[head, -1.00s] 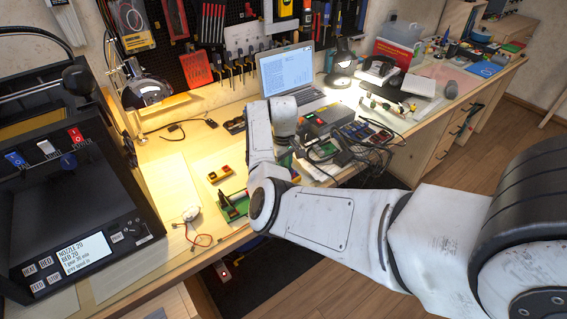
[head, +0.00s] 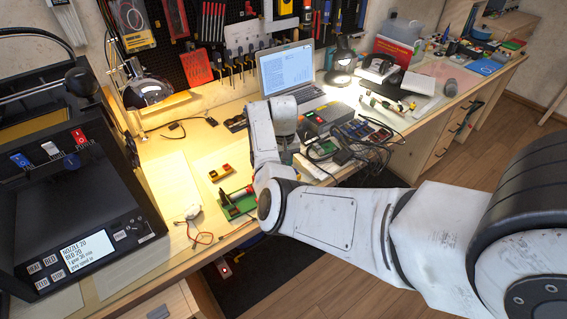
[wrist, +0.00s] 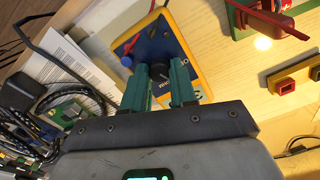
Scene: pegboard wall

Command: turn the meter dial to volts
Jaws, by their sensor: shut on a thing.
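The meter (wrist: 188,38) is a yellow case with a dark blue face, lying on the wooden bench in the wrist view. Its black dial (wrist: 158,72) sits between the teal fingers of my gripper (wrist: 159,76), which are shut on it. The fingers and the gripper body cover part of the face, so I cannot read the dial's setting. A blue plug (wrist: 127,61) and a red lead (wrist: 135,43) are at the meter's left side. In the head view my arm hides the meter and the fingertips.
A red-handled tool on a green base (wrist: 265,22) and red and yellow blocks (wrist: 290,80) lie right of the meter in the wrist view. Papers (wrist: 60,55) and black cables (wrist: 25,125) lie to its left. A laptop (head: 287,75) and black printer (head: 75,200) stand on the bench.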

